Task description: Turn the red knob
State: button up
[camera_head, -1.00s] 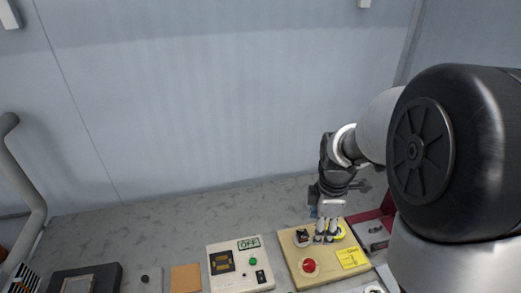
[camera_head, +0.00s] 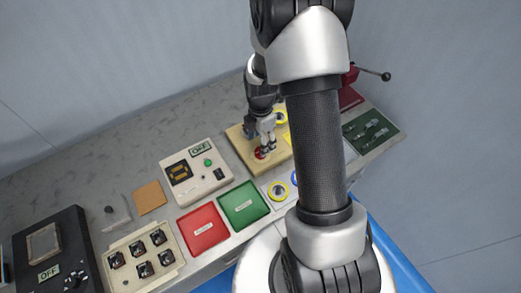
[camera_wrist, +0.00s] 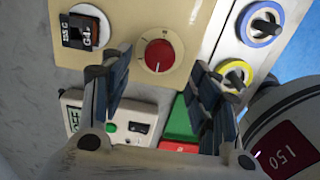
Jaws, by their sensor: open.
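The red knob (camera_wrist: 159,55) is round with a white pointer mark and sits on a beige panel (camera_wrist: 190,22) in the wrist view. My gripper (camera_wrist: 160,70) is open, one finger to each side of the knob in the picture. The knob shows between and just past the fingertips; I cannot tell whether they touch it. In the head view my gripper (camera_head: 267,146) is pointed down at the panel, and the red knob (camera_head: 260,154) shows partly below the fingers.
A black switch (camera_wrist: 80,30) sits left of the knob. Blue-ringed (camera_wrist: 262,25) and yellow-ringed (camera_wrist: 234,75) knobs are to the right. A white box with an OFF display (camera_head: 196,172), a red tray (camera_head: 204,228) and a green tray (camera_head: 243,204) are close by.

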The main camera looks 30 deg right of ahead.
notch_tip(320, 180, down, 5)
jog(key=shift+f+b, duration=0.1)
jog(key=shift+b, duration=0.4)
jog(key=shift+c, duration=0.6)
jog(key=c, duration=1)
